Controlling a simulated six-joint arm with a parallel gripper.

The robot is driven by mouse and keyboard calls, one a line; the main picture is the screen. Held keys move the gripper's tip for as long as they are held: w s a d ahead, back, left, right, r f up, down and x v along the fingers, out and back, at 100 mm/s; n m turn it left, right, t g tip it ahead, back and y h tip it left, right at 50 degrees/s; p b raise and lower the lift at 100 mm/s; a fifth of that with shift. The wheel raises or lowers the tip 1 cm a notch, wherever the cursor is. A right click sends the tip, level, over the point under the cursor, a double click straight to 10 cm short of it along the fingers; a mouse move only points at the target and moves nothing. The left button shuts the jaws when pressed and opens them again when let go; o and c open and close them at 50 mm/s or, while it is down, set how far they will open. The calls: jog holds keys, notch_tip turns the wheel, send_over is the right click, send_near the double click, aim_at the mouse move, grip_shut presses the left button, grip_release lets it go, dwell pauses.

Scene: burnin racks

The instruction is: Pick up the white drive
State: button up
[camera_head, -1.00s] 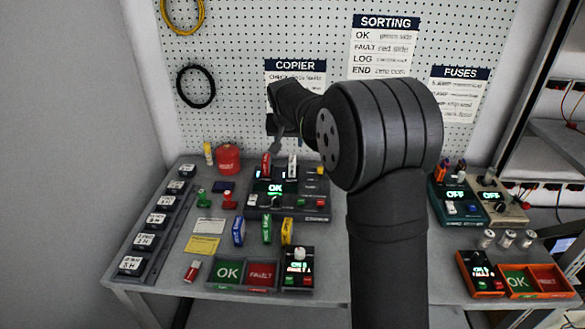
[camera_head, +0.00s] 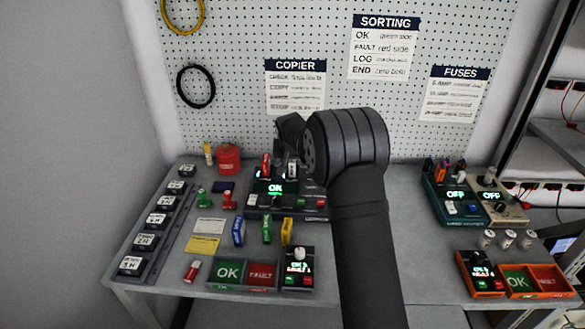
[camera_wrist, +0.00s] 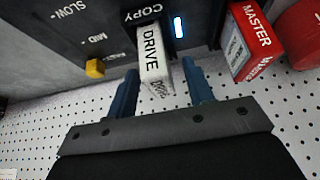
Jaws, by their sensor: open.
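The white drive (camera_wrist: 154,52), marked DRIVE, stands in the COPY slot of the dark copier (camera_wrist: 75,30) in the wrist view. In the head view the drive (camera_head: 292,167) shows at the back of the copier (camera_head: 262,208), close to my arm's end. My gripper (camera_wrist: 158,80) is open, with one blue finger on each side of the drive's near end. I cannot tell whether either finger touches it. In the head view my gripper is mostly hidden behind the arm.
A red MASTER drive (camera_wrist: 251,42) stands beside the white one, close to a finger. A yellow knob (camera_wrist: 95,68) is on the other side. A red canister (camera_head: 228,160) stands left of the copier. The pegboard (camera_head: 240,90) rises behind.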

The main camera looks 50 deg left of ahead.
jog(key=shift+w+f, duration=0.1)
jog(key=shift+f, duration=0.05)
jog(key=c, duration=1)
grip_shut()
